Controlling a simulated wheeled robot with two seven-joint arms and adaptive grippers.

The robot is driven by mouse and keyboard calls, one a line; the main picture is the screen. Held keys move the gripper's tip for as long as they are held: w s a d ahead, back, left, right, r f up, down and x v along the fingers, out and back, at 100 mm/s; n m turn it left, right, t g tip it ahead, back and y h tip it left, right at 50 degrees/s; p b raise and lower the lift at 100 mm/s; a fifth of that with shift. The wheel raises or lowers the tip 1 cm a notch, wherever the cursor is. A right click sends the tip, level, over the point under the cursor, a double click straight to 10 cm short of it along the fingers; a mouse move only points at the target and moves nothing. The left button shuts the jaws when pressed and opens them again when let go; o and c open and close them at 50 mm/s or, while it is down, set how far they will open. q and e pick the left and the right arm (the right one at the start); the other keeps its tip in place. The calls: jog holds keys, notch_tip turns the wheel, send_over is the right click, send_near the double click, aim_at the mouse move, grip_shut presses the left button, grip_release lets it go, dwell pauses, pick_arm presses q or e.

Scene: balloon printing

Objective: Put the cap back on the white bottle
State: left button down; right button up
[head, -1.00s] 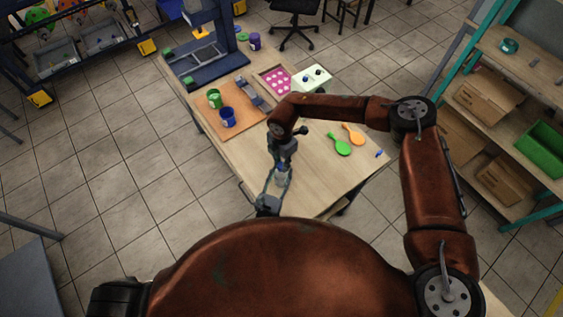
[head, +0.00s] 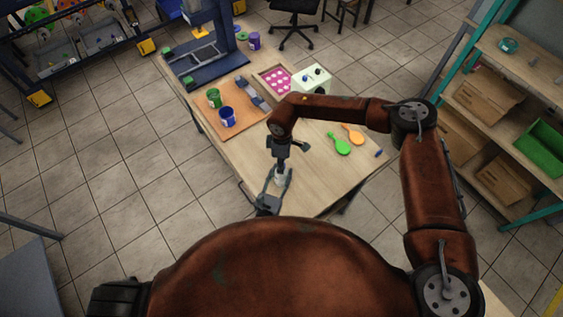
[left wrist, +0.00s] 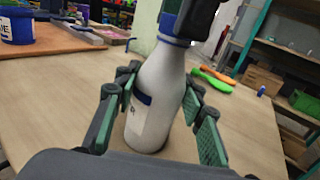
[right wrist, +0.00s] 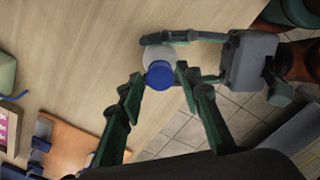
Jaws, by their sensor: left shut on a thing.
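The white bottle (left wrist: 157,95) stands upright with a blue band and a label, between the fingers of my left gripper (left wrist: 162,78), which is shut on its body. In the head view the bottle (head: 280,181) is near the table's front edge. The blue cap (right wrist: 159,75) sits over the bottle's top in the right wrist view, and its lower part shows at the top of the left wrist view (left wrist: 172,6). My right gripper (right wrist: 158,82) is above the bottle, with its fingers spread on either side of the cap and small gaps visible. How firmly the cap is seated cannot be seen.
A green paddle (head: 339,144) and an orange paddle (head: 353,134) lie right of my right gripper. A green cup (head: 214,98) and a blue cup (head: 227,118) stand on an orange-brown board (head: 240,128) behind left.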

jog(key=shift+o, duration=0.9)
jog(key=shift+r, duration=0.1)
jog(key=shift+r, duration=2.15)
jog(key=shift+c, duration=0.5)
